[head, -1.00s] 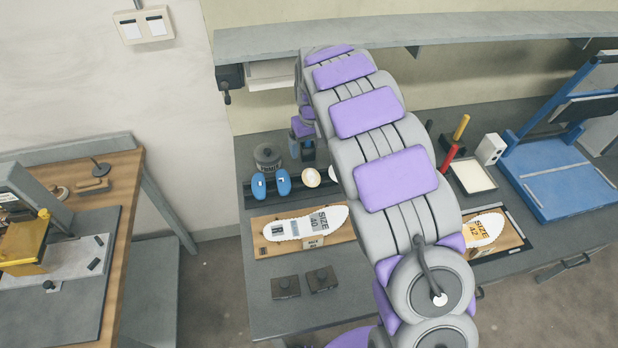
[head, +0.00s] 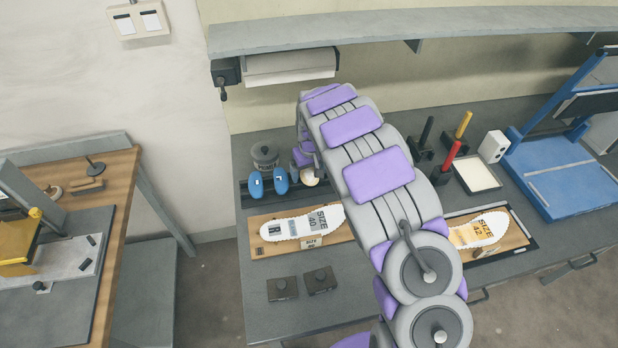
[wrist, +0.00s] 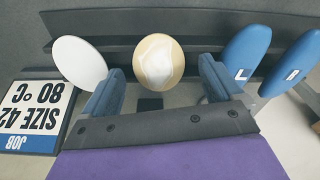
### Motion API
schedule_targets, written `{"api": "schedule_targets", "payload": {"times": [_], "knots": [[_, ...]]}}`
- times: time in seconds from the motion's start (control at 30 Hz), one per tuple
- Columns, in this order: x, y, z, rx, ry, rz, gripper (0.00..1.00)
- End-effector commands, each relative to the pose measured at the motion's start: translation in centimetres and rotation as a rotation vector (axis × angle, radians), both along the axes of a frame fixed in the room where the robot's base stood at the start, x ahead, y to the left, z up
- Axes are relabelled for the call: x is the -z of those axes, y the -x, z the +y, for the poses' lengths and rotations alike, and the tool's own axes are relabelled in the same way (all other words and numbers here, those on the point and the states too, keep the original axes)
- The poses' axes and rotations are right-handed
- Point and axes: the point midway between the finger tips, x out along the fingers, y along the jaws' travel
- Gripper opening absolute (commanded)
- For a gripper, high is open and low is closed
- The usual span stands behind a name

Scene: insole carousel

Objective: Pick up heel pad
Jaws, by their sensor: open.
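Several oval pads stand in a dark rack (wrist: 205,22). In the wrist view a cream pad with a pale patch (wrist: 158,60) lies between the fingers of my gripper (wrist: 162,78), which is open with space either side of the pad. A white pad (wrist: 80,62) is to its left. Blue pads marked L (wrist: 240,62) and R (wrist: 292,65) are to its right. No pad is labelled heel pad. In the head view the cream pad (head: 310,178) is partly covered by my arm, beside the two blue pads (head: 268,184); the white pad is hidden.
A job card reading size 42, 80 °C (wrist: 35,112) is at left in the wrist view. Size 40 (head: 300,224) and size 42 (head: 478,232) insoles lie on boards. A round pot (head: 265,156) stands behind the rack. A shelf (head: 410,38) overhangs the bench.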

Motion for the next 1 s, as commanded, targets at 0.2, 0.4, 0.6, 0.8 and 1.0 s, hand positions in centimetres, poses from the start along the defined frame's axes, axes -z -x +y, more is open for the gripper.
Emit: {"api": "schedule_targets", "payload": {"times": [0.2,0.4,0.6,0.8,1.0], "knots": [[0.27,-0.05,-0.02,0.000,0.000,0.000,0.93],[0.29,-0.07,-0.06,0.000,0.000,0.000,0.76],[0.30,-0.10,-0.17,0.000,0.000,0.000,0.57],[0.31,-0.09,-0.23,0.000,0.000,0.000,0.38],[0.32,-0.09,-0.25,0.000,0.000,0.001,0.34]]}}
